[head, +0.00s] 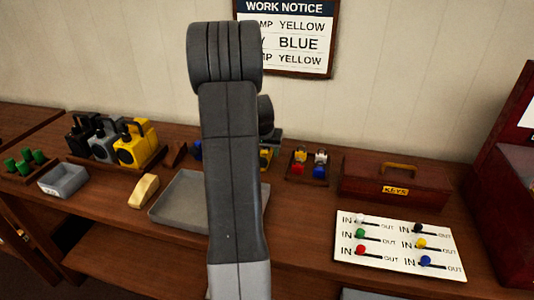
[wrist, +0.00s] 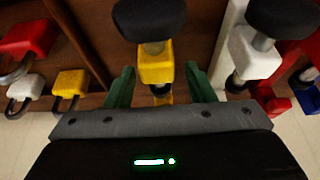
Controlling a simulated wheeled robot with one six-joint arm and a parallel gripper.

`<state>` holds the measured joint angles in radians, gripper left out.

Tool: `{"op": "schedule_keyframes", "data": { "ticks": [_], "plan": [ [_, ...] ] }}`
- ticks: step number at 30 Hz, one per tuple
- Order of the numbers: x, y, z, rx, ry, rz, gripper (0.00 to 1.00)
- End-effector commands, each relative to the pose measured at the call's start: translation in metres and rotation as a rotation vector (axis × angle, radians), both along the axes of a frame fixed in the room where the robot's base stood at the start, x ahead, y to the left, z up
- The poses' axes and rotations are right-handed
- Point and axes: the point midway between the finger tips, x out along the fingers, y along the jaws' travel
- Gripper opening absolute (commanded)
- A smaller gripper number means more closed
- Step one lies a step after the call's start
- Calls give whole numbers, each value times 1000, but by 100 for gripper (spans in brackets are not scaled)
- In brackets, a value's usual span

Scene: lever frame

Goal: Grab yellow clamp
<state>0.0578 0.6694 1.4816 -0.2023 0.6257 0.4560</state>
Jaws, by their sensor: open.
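The yellow clamp (wrist: 157,66), a yellow block with a black knob on top, is at the upper middle of the wrist view. My gripper (wrist: 160,69) is open, with one green finger on each side of it. Gaps show between the fingers and the yellow block, and the jaws are not closed on it. In the head view a small yellow part (head: 266,157) shows just right of my arm, which hides most of that spot. The gripper's fingers cannot be made out there.
A white clamp (wrist: 252,55) stands right of the yellow one, with red and blue pieces beyond. Padlocks, including a yellow one (wrist: 69,84), hang on the left. A grey tray (head: 180,205), a red-brown key box (head: 390,185) and a white IN/OUT board (head: 390,245) are on the bench.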

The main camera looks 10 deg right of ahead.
Motion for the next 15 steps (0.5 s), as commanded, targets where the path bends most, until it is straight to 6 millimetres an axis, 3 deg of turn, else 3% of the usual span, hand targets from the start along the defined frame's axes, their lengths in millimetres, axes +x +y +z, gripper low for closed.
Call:
{"op": "schedule_keyframes", "data": {
  "ticks": [4, 12, 13, 15],
  "plan": [
    [5, -3, -15, 0, 1, 0, 49],
    [7, -3, -18, 0, -1, 0, 49],
    [7, -3, -18, 0, -1, 0, 47],
    [7, -3, -18, 0, -1, 0, 33]
  ]
}}
